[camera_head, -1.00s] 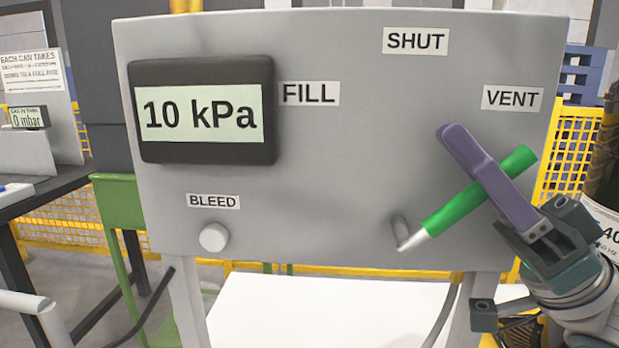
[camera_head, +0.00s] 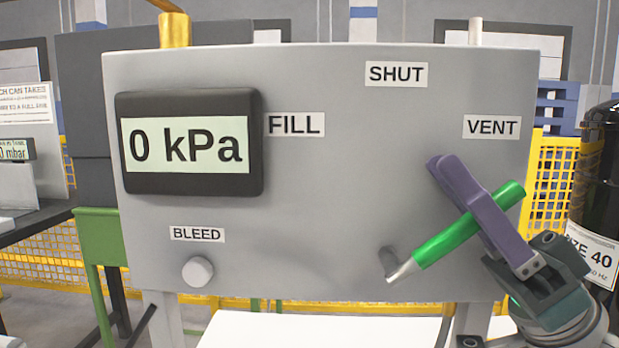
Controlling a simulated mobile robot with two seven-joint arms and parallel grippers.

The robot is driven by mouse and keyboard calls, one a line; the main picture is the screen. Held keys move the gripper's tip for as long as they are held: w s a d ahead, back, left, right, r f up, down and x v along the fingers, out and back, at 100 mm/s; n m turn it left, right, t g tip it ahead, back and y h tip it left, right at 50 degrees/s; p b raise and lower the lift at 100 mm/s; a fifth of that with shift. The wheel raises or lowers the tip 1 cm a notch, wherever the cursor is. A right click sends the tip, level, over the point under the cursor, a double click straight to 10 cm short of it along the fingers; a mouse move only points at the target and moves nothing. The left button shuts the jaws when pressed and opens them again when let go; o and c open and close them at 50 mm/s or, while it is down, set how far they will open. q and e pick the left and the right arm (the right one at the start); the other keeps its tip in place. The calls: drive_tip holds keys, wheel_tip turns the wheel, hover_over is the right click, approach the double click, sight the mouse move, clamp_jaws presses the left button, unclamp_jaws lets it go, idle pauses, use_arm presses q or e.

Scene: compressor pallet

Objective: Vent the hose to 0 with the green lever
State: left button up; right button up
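The green lever (camera_head: 444,241) has a silver base on the grey panel (camera_head: 330,190) and slants up to the right, its tip below the VENT label (camera_head: 492,127). The display (camera_head: 188,145) reads 0 kPa. My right gripper (camera_head: 455,186) comes from the lower right with its purple finger lying across the front of the lever. Only one finger shows clearly, so I cannot tell whether it is shut on the lever or just touching it. My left gripper is not in view.
The FILL label (camera_head: 295,124) is right of the display and the SHUT label (camera_head: 396,74) is at the panel's top. A round BLEED knob (camera_head: 198,271) is at lower left. A dark cylinder (camera_head: 597,185) stands at the right edge, and yellow mesh fencing (camera_head: 551,185) is behind.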

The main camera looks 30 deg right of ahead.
wheel_tip(320, 180, up, 20)
drive_tip(key=p, duration=0.6)
